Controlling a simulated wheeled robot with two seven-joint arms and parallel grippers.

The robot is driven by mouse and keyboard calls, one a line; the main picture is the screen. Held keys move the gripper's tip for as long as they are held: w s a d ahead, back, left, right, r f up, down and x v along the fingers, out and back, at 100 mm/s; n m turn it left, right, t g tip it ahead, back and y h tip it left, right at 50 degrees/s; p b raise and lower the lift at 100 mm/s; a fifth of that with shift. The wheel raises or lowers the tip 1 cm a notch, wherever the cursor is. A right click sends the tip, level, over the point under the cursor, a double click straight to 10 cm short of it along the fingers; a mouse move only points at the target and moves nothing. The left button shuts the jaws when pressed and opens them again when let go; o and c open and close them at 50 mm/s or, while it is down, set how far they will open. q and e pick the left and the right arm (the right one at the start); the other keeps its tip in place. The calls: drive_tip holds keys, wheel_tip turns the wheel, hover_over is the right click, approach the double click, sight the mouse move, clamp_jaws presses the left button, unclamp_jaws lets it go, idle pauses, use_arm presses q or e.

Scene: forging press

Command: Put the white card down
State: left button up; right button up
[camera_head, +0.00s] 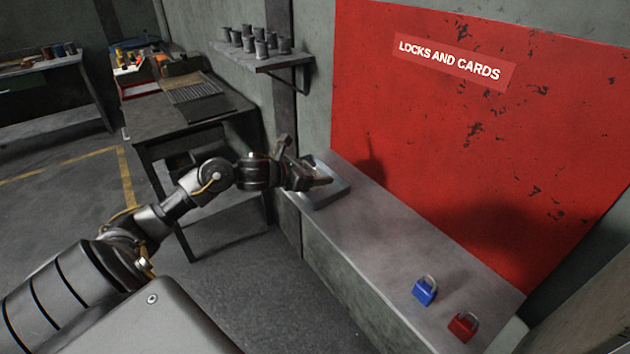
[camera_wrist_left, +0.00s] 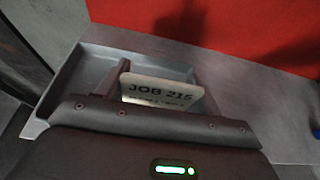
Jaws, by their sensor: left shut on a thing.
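My left gripper (camera_head: 318,180) reaches to the far end of the grey ledge, over a shallow grey tray (camera_head: 340,190). In the left wrist view the gripper (camera_wrist_left: 160,88) is shut on a white card (camera_wrist_left: 162,88) with dark print reading "JOB 215". The card stands out between the two fingers, at the right part of the tray (camera_wrist_left: 88,62). I cannot tell whether the card touches the tray floor. The card is too small to make out in the head view. My right gripper is not in view.
The ledge's middle is clear.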

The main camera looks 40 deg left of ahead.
use_arm(q)
drive_tip(key=shift+w+a+f+p, duration=0.1)
drive_tip(key=shift+f+p, duration=0.35)
drive_tip(key=shift+f, duration=0.3)
drive_tip(key=shift+w+a+f+p, duration=0.1)
drive_tip(key=shift+f+p, duration=0.3)
drive_tip(key=shift+f, duration=0.7)
drive_tip(key=shift+f, duration=0.15)
drive_tip(key=o, duration=0.9)
drive_tip(key=shift+o, duration=0.2)
